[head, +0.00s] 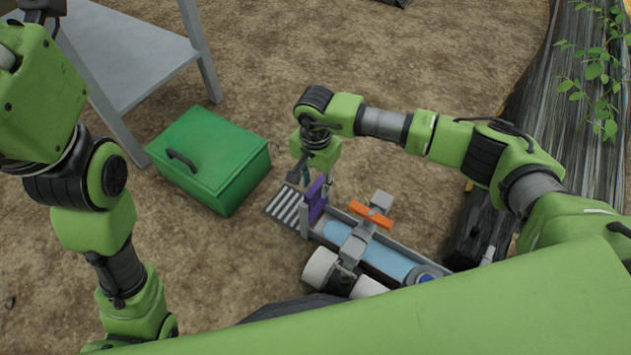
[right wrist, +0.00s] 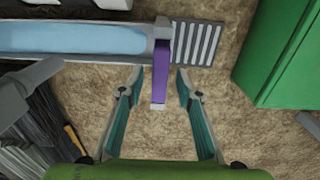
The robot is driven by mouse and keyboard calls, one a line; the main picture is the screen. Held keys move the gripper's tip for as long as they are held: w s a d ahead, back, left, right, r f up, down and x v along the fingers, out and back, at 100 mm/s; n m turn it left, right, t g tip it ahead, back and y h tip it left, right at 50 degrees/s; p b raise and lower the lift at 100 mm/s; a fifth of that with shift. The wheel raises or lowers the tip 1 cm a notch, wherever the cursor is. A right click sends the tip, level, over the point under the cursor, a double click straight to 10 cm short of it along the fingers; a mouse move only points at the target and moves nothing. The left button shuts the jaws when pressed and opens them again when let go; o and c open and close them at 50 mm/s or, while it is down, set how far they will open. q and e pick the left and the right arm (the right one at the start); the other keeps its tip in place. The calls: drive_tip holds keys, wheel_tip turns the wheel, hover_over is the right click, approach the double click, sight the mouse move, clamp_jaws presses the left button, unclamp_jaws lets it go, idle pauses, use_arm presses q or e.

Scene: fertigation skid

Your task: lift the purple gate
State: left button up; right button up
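The purple gate (head: 316,199) stands upright at the left end of a grey trough (head: 390,262) holding blue water. In the right wrist view the gate (right wrist: 161,52) shows as a narrow purple bar across the trough's end. My right gripper (head: 316,180) is over the gate. Its two fingers (right wrist: 160,74) are spread, one on each side of the gate's near part, with a visible gap on both sides. It holds nothing. My left arm shows at the left of the head view, but its gripper fingers are out of the picture.
A slatted grate (head: 287,208) adjoins the gate end. A green box (head: 215,160) with a dark handle stands to its left. An orange-handled valve (head: 370,214) and white cylinders (head: 322,267) are by the trough. A grey table (head: 125,55) stands behind.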

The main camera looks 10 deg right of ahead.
wheel_tip(320, 180, up, 12)
idle(0.4)
drive_tip(key=shift+s+f, duration=0.1)
idle(0.4)
